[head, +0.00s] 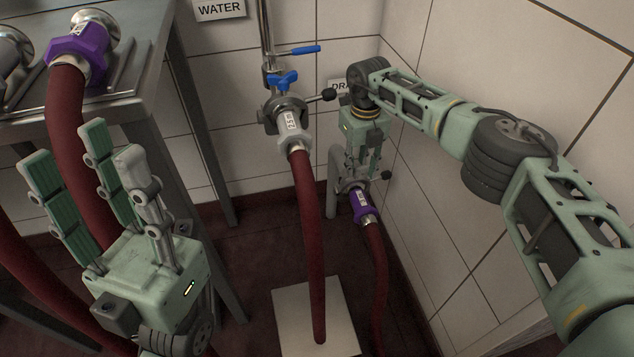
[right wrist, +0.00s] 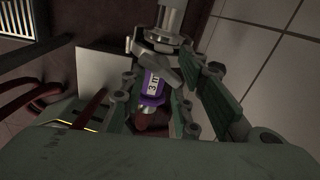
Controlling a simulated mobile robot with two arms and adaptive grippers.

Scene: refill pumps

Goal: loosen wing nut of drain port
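The drain port's pipe (head: 334,175) comes up by the wall corner, under a partly hidden sign. A metal clamp (head: 350,184) joins it to a hose with a purple coupling (head: 361,205); a dark knob (head: 386,175) sticks out beside it. My right gripper (head: 354,168) points down at this clamp. In the right wrist view, its fingers stand apart on both sides of the clamp (right wrist: 168,38) and purple coupling (right wrist: 152,86). I cannot clearly make out the wing nut or any contact. My left gripper (head: 88,178) is open and empty, fingers up, at lower left.
The water port (head: 285,108) with blue handles and a grey hose coupling (head: 294,130) is left of my right gripper. A red hose (head: 310,230) hangs from it over a pale floor plate (head: 290,318). A metal table (head: 150,50) stands at left. Tiled walls close in the right.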

